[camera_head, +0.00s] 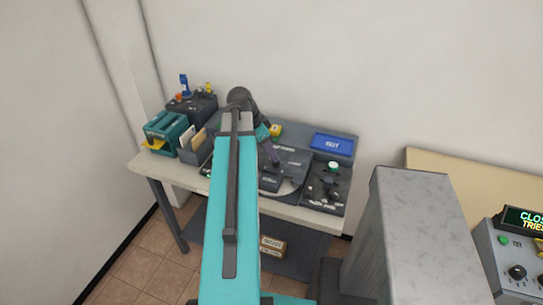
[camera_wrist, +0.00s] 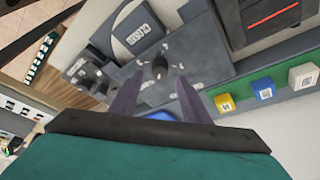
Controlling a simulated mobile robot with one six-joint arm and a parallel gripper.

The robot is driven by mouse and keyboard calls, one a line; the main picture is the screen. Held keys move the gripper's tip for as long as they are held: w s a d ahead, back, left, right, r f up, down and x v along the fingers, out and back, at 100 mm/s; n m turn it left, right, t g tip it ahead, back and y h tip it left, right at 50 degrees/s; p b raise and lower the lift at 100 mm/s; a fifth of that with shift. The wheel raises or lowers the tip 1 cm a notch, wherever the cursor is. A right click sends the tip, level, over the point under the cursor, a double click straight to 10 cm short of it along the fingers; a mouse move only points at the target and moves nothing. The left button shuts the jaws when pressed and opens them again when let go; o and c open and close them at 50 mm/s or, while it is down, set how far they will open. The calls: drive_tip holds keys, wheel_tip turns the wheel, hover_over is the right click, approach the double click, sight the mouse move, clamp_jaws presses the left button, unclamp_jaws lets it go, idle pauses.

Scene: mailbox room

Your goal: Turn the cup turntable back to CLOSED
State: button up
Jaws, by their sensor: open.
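My gripper (camera_head: 269,150) reaches down over the grey worktable fittings, with its purple fingers spread. In the wrist view the open fingers (camera_wrist: 157,97) point toward a short dark knob (camera_wrist: 160,68), which appears between their tips; I cannot tell whether either finger touches it. The knob stands on a dark grey plate (camera_wrist: 205,58) with white marks, too small to read. A curved pale rim (camera_head: 288,189) shows at the plate's front in the head view. I cannot tell for sure which part is the cup turntable, nor its setting.
A control panel (camera_head: 325,190) with a green-topped knob stands to the right, below a blue tray (camera_head: 333,144). A teal machine (camera_head: 166,131) is at the left. Yellow (camera_wrist: 225,103), blue and white blocks line one side in the wrist view. A grey column (camera_head: 420,230) rises at right.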

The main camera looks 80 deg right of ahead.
drive_tip(key=b+v, duration=0.1)
drive_tip(key=v, duration=0.8)
drive_tip(key=shift+b, duration=0.35)
drive_tip(key=shift+w+r, duration=0.15)
drive_tip(key=shift+w, duration=0.05)
